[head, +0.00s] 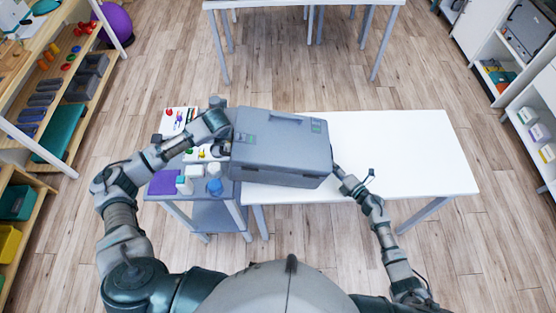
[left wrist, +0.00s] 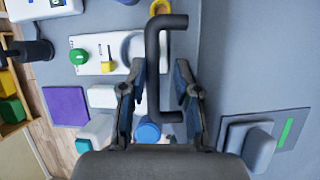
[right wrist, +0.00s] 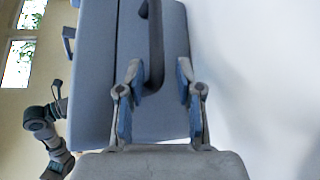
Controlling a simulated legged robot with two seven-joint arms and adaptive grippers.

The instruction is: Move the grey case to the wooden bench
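The grey case (head: 285,143) is a closed box with green marks on its lid. It sits at the left part of the white table (head: 405,150), its left end by the trolley; I cannot tell whether it rests flat. My left gripper (head: 228,146) is at its left end; in the left wrist view the fingers (left wrist: 155,75) are open either side of a dark handle (left wrist: 152,70). My right gripper (head: 338,172) is at its right end; in the right wrist view the fingers (right wrist: 158,75) are open around the other handle (right wrist: 155,40). I cannot pick out a wooden bench.
A grey trolley (head: 215,215) with bottles, a purple block (head: 163,183) and small items stands left of the table. Wooden shelves (head: 50,90) line the left, white cabinets (head: 515,80) the right. Another white table (head: 300,2) is ahead, with clear floor between.

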